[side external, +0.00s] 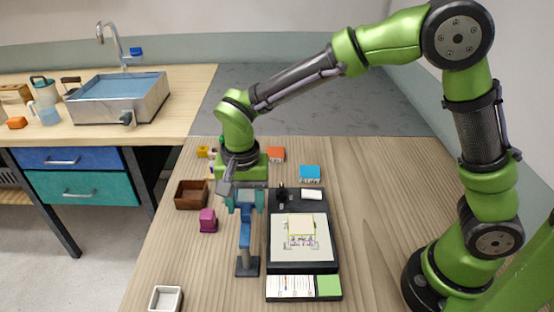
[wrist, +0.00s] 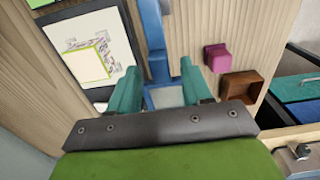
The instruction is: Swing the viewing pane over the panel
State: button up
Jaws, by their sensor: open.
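The panel is a black board (side external: 273,255) bearing a white sheet with a small drawing, right of my gripper in the side view; its sheet also shows at the upper left in the wrist view (wrist: 120,50). A blue stand (side external: 246,236) with a dark square base (side external: 247,267) rises just left of the board. In the wrist view a blue frame around a pale surface (wrist: 168,97), apparently the viewing pane, lies between my fingers. My gripper (side external: 245,204) is open, its teal fingers on either side of the blue part. Contact cannot be told.
A magenta block (side external: 208,221) and an open brown box (side external: 191,195) stand left of the stand. A white tray (side external: 166,299) is at the front left. Orange (side external: 276,154) and blue (side external: 310,173) blocks lie behind. A white-green strip (side external: 303,287) lies before the board.

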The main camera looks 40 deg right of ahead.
jog(key=shift+f, duration=0.3)
grip_shut()
